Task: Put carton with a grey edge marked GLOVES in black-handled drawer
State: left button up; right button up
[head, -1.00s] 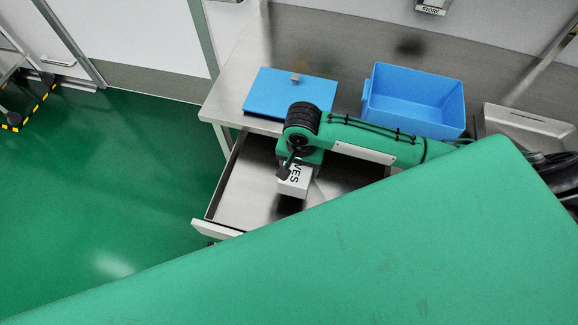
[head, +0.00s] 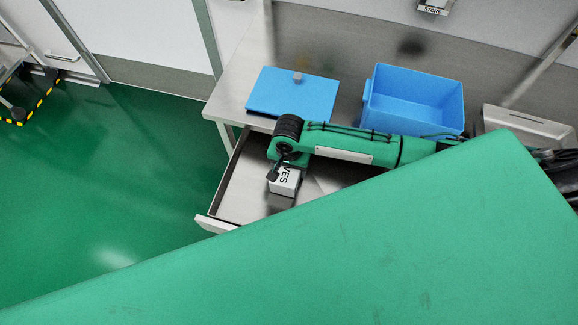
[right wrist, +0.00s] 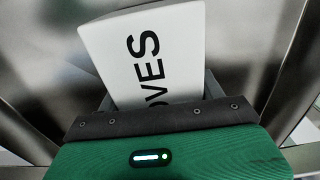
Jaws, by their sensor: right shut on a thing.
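The white carton (head: 287,181) shows part of the black lettering of GLOVES. It also fills the upper middle of the right wrist view (right wrist: 150,60). My right gripper (head: 276,172) is shut on the carton, over or inside the open drawer (head: 235,187). Whether the carton touches the drawer floor I cannot tell. The carton's grey edge cannot be made out clearly. The drawer is pulled out from under a steel bench, its floor bare metal; its handle is hidden. My left gripper is not in view.
On the bench (head: 232,95) lie a blue board (head: 290,92) with a small block and an open blue bin (head: 415,100). A steel box (head: 528,125) stands at the right. My green arm hides the lower part of the head view. Green floor is clear at left.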

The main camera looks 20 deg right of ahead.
jog(key=o, duration=1.2)
jog(key=shift+f, duration=0.15)
jog(key=shift+c, duration=0.2)
notch_tip(320, 180, up, 12)
jog(key=shift+r+b, duration=0.15)
jog(key=shift+b, duration=0.35)
